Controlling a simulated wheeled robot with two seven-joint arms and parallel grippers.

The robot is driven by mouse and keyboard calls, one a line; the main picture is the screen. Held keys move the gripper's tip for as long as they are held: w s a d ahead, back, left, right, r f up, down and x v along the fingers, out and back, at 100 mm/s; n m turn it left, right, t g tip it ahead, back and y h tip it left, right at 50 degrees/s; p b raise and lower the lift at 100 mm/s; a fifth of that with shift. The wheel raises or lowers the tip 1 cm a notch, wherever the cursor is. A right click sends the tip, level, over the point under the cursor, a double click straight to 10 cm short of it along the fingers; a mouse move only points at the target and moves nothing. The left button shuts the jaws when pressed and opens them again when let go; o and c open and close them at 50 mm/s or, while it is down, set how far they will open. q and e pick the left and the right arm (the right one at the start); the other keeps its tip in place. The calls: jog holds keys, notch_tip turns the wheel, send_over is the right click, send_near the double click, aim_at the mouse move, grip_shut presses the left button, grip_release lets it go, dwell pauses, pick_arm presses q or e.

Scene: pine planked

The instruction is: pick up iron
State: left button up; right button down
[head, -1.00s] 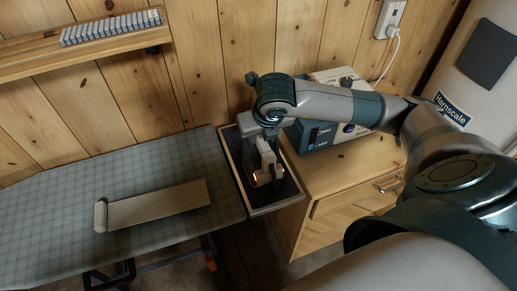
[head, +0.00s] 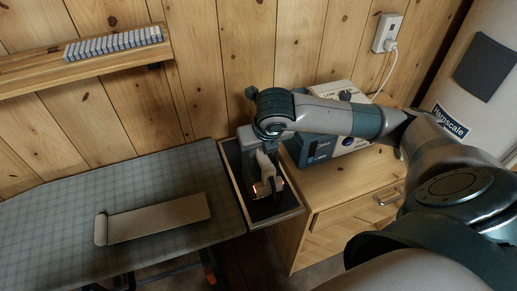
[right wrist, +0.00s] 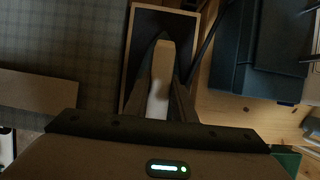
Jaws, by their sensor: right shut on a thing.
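The iron (head: 268,187) is over a dark, wood-rimmed tray (head: 286,216) at the right end of the ironing board. A small orange-red light shows on it. My right gripper (head: 265,172) reaches down from above and is shut on the iron. In the right wrist view the iron's pale handle (right wrist: 160,80) lies between my fingers, its dark pointed body beneath. The same tray (right wrist: 131,45) frames it there. My fingers partly hide the iron, and I cannot tell whether it touches the tray. My left gripper is out of view.
The checked ironing board (head: 60,215) bears a flat tan sleeve board (head: 158,220). A blue and white box (head: 325,150) stands on the wooden cabinet (head: 350,185), close to my right arm. A wall shelf (head: 90,70) is upper left. A cord runs from the wall outlet (head: 387,33).

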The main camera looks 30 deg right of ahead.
notch_tip(320, 180, up, 4)
jog(key=shift+r+b, duration=0.2)
jog(key=shift+b, duration=1)
jog(key=s+d+r+p, duration=0.7)
jog(key=s+p, duration=0.2)
jog(key=p, duration=0.4)
jog(key=shift+d, duration=0.15)
jog(key=shift+f, duration=0.1)
